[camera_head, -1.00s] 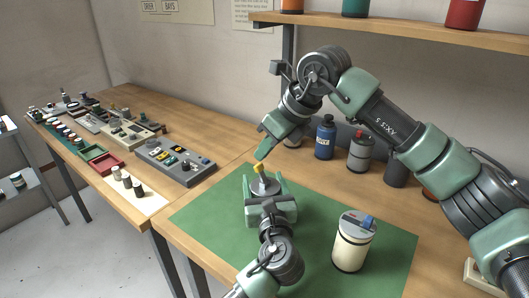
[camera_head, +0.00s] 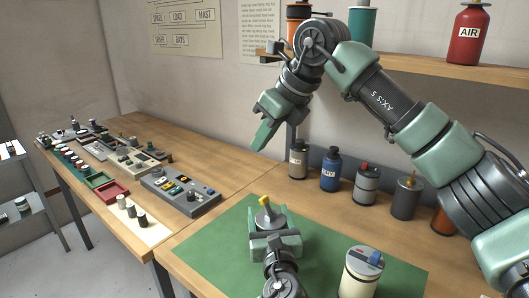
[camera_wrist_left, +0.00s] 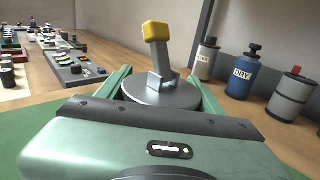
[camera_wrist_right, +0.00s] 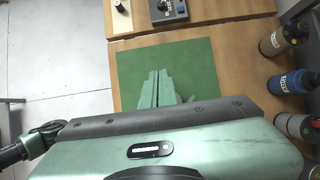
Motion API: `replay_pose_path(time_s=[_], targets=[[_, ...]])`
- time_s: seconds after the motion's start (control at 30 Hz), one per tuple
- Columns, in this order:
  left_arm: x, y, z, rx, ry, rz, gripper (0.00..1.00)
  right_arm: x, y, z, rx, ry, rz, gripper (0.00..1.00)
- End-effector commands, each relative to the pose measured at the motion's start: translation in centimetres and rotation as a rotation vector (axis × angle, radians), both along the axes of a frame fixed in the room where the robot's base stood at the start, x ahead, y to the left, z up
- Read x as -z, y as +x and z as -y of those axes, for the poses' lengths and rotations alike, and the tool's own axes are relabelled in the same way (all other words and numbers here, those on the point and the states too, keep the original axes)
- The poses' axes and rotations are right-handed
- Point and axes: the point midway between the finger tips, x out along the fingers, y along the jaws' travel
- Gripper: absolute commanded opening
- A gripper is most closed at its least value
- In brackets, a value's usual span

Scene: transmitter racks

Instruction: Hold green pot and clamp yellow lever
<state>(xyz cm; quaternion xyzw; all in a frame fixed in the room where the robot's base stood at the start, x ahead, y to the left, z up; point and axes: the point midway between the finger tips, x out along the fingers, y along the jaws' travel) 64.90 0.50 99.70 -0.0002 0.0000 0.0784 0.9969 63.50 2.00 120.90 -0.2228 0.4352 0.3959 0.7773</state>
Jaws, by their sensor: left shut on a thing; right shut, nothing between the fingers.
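My left gripper (camera_head: 268,222) is shut on the pot, low over the green mat. The pot's round grey lid (camera_wrist_left: 160,92) shows between the fingers; its body is mostly hidden, so I cannot see its colour. The yellow-tipped lever (camera_wrist_left: 156,32) stands up from the lid, nearly upright, and its yellow tip also shows in the head view (camera_head: 264,200). My right gripper (camera_head: 258,146) is shut and empty, raised well above the lever and apart from it. In the right wrist view its fingers (camera_wrist_right: 158,78) are together over the mat.
A cream canister with a blue lever (camera_head: 360,276) stands on the green mat (camera_head: 215,255), right of the left gripper. Several bottles, including a blue one (camera_head: 331,170), line the wall. A shelf (camera_head: 420,63) hangs above. A grey control box (camera_head: 180,190) is left.

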Motion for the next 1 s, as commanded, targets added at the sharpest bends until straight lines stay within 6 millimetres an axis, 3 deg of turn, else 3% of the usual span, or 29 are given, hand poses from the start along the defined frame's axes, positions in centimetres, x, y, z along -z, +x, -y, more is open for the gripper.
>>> replay_pose_path(time_s=[0.47, 0.57, 0.8, 1.0], targets=[[0.1, 0.0, 0.0, 0.000, 0.000, -0.002, 0.04, 0.0, -0.2, 0.4, 0.000, 0.003, -0.001, 0.00], [0.1, 0.0, 0.0, -0.001, 0.000, -0.002, 0.04, 0.2, -0.9, 1.9, 0.000, 0.014, -0.003, 0.00], [0.1, 0.0, 0.0, -0.001, 0.000, -0.002, 0.04, 1.0, -4.8, 7.4, -0.001, 0.027, 0.006, 0.00], [0.1, 0.0, 0.0, 0.000, 0.000, -0.002, 0.04, 1.7, -7.1, 9.8, 0.000, 0.021, 0.012, 0.00]])
